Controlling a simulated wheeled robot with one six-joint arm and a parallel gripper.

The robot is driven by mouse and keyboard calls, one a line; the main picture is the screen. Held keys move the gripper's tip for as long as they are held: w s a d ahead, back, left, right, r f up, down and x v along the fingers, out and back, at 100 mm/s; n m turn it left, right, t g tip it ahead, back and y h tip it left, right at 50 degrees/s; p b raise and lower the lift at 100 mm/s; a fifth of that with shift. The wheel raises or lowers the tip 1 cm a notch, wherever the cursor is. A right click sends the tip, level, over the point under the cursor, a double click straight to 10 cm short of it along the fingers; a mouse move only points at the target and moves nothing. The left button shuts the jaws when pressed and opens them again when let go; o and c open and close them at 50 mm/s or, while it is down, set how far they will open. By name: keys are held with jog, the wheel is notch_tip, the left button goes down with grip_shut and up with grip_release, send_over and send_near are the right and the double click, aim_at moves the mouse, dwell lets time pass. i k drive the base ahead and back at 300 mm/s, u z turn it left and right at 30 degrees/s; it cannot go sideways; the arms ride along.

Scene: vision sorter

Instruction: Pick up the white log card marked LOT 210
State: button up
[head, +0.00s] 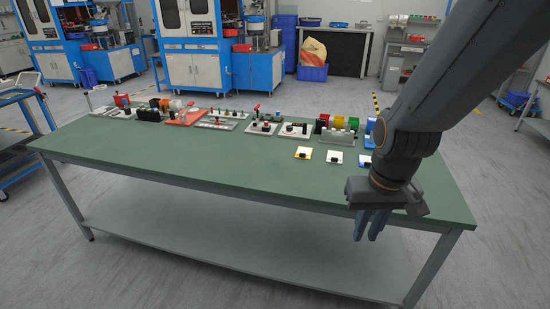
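A white card (335,161) with a small black object on it lies on the green table, between a yellow card (304,157) and a blue-and-white card (364,163). Any lettering on the cards is too small to read, so I cannot confirm LOT 210. My gripper (372,226) points down beside the table's front edge at the right, nearer to me than the cards and apart from them. Its blue fingers appear spread, with nothing seen between them. My arm hides part of the table's right end.
A row of fixtures and small parts runs along the table's (200,165) back edge, including a grey stand (338,139) with coloured cylinders behind the cards. The table's front half is clear. A blue cart (22,98) stands at the left.

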aim_at(335, 155)
jog(key=z, duration=0.1)
jog(key=i, duration=0.95)
